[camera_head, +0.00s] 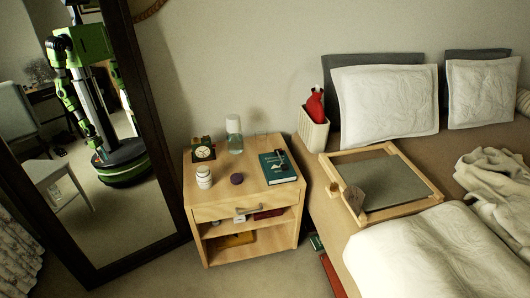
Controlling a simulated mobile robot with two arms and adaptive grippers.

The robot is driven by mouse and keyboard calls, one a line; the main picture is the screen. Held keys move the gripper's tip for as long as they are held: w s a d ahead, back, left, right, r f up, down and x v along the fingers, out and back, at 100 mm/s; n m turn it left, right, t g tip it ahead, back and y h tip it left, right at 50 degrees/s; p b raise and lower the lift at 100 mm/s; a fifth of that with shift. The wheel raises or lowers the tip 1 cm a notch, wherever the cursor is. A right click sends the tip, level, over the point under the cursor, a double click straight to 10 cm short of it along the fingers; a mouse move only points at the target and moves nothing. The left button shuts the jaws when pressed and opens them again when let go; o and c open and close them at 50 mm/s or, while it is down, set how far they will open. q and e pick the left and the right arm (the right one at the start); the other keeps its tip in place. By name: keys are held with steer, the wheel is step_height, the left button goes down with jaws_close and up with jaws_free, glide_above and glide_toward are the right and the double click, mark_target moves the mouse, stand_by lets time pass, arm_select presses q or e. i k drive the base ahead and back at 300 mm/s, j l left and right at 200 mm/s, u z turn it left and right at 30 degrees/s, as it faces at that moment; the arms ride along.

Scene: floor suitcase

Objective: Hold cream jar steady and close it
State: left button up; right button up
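A small white jar (204,177), which looks like the cream jar, stands upright on the front left of the wooden nightstand (222,188). It has dark marks on its side, and I cannot make out whether its top is open. A small round dark purple piece (237,179) lies to its right, apart from it; it may be the lid, but it is too small to tell. Neither of my grippers shows directly in the head view.
A clock (203,153), a clear glass bottle (234,136) and a teal book (278,168) stand or lie around the nightstand top. A leaning mirror (160,150) is close on the left, reflecting a green robot. The bed with a wooden-framed tray (430,203) is on the right.

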mark_target(204, 177)
steer(key=i+j+z, duration=0.3)
steer(key=i+j, duration=0.25)
steer(key=i+j+z, duration=0.3)
steer(key=i+j, duration=0.2)
steer(key=j, duration=0.15)
